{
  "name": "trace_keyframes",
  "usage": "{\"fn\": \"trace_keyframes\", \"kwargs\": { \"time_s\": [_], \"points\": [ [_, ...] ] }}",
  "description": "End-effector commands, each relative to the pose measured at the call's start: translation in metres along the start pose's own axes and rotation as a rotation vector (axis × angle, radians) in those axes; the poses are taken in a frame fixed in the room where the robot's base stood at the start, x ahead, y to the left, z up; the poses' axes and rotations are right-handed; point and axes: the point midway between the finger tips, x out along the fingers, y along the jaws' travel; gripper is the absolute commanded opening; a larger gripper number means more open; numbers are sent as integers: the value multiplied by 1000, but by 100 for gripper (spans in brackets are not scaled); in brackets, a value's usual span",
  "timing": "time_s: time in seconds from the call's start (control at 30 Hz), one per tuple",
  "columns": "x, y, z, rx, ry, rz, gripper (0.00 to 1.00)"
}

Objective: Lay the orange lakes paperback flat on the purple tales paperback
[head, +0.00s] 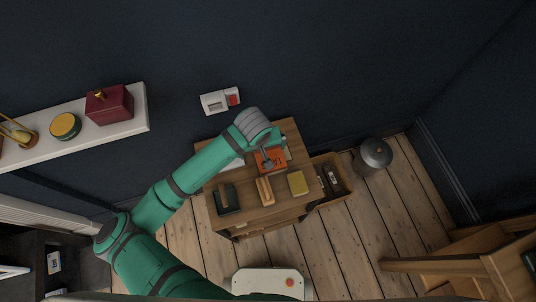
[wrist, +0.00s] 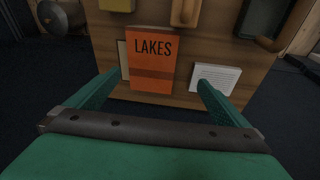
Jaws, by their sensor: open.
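The orange lakes paperback (wrist: 152,62) lies cover up on the wooden cabinet top, its title readable in the wrist view. In the head view the orange book (head: 271,165) is partly covered by my gripper (head: 268,153). My gripper (wrist: 160,82) is open and empty, its two fingers spread to the left and right of the book's near end. I cannot tell how high the fingers are above it. I cannot make out the purple tales paperback in either view.
The cabinet top (head: 287,129) also holds a yellow block-like item (head: 297,183), a wooden piece (head: 265,191) and a dark green item (head: 228,199). A white printed card or page (wrist: 216,77) lies right of the orange book in the wrist view. A grey bin (head: 374,155) stands beyond.

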Motion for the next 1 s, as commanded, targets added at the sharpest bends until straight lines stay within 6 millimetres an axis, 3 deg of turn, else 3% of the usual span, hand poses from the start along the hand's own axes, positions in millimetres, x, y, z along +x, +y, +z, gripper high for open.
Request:
{"fn": "trace_keyframes", "kwargs": {
  "time_s": [0.13, 0.37, 0.7, 1.0],
  "points": [
    [-8, 21, -3, -29, -30, -64, 100],
    [-10, 29, -3, -59, -47, -111, 100],
    [34, 23, -1, -61, -48, -114, 100],
    [58, 22, -2, -62, -47, -116, 100]
  ]
}}
